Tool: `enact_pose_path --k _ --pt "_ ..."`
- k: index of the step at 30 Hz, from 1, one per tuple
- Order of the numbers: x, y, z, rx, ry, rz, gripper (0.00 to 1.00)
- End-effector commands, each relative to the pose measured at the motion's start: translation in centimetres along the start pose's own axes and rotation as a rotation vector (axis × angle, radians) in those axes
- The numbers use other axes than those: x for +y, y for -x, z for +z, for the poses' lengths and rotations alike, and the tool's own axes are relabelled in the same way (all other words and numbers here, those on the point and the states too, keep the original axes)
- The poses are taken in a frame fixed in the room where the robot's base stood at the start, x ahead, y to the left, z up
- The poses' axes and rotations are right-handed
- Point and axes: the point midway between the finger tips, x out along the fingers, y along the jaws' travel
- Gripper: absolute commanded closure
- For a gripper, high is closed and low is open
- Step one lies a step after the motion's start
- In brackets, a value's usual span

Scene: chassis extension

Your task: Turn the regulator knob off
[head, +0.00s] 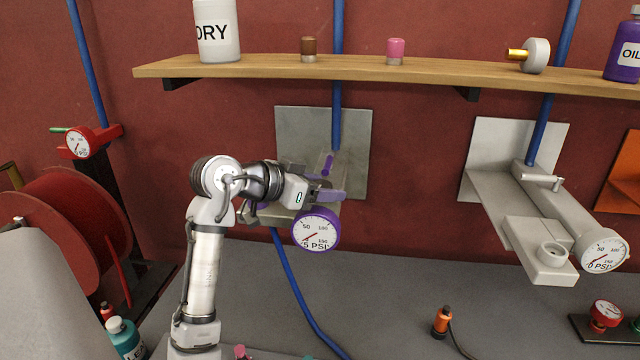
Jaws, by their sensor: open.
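A regulator with a purple-rimmed gauge (316,230) is fixed to a grey metal wall plate (355,130) in the middle of the head view. A purple lever-shaped part (327,164) stands up behind my gripper and may be its knob. My gripper (335,190) is open, pointing right, directly at the regulator just above the gauge. My arm covers much of the regulator body, and I cannot tell whether the fingers touch it. A second regulator (545,225), white-grey with a gauge and a small handle, is mounted at the right.
A wooden shelf (430,70) runs above, holding a white container (217,30), small knobs and a purple bottle (624,45). A blue hose (295,300) hangs below the regulator. A red reel (70,220) stands left. An orange-capped item (441,322) is on the grey surface.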

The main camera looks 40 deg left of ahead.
Motion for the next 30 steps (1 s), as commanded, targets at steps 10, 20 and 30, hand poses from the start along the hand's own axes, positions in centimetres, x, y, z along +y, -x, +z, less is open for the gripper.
enact_pose_path --k 10,20,30 --pt "-0.02 0.04 0.02 0.0 0.0 0.0 0.7" --pt "0.1 -0.17 0.28 -0.003 0.018 -0.052 0.85" --pt "0.02 0.05 0.01 0.0 0.052 -0.123 0.85"
